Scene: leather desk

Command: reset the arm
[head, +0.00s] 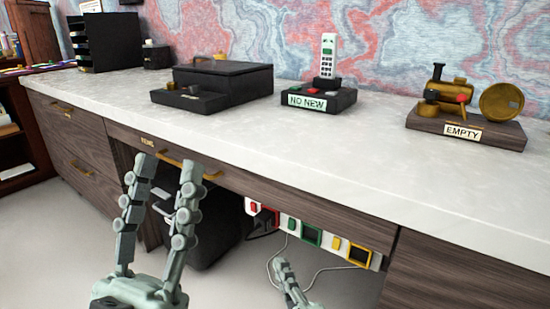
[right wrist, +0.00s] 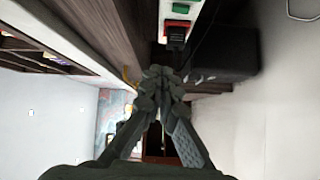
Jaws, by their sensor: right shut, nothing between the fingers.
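My left gripper (head: 167,168) is in front of the desk's drawer in the head view, fingers pointing up. Its two fingers are apart with nothing between them. My right gripper (head: 283,266) shows only in part at the bottom of the head view, below the switch strip. In the right wrist view my right gripper (right wrist: 158,74) has its fingertips together, with nothing held. It is near the strip's red switch (right wrist: 176,32), but I cannot tell the exact gap.
The white-topped desk (head: 250,130) runs across the view, with a drawer handle (head: 183,163) close to my left gripper. A strip with red, green and yellow switches (head: 317,235) is under it.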

